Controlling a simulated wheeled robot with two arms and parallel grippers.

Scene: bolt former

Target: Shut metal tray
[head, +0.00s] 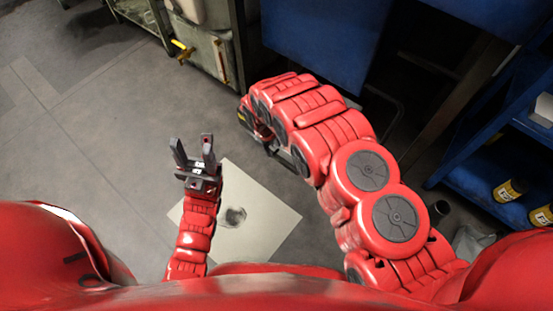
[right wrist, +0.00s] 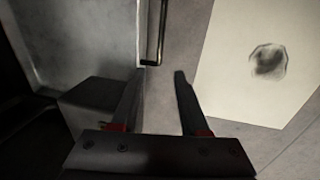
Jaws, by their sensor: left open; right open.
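A grey metal surface (right wrist: 85,40), which looks like part of the metal tray, fills the upper left of the right wrist view. A thin dark bar handle (right wrist: 161,35) runs along its right edge. My right gripper (right wrist: 157,85) is open, with its two fingers apart. The handle's lower end appears just beyond the fingertips, in the gap between them; I cannot tell if they touch. In the head view my right arm hides most of the tray and the right gripper. My left gripper (head: 193,148) is open and empty, pointing up over the floor, well left of the right arm.
A pale sheet (head: 262,215) with a dark stain lies on the grey floor. A blue cabinet (head: 315,45) stands behind my right arm. A blue shelf (head: 470,150) with yellow cans is at the right. A bench with yellow-handled parts (head: 183,50) stands at the top. The left floor is clear.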

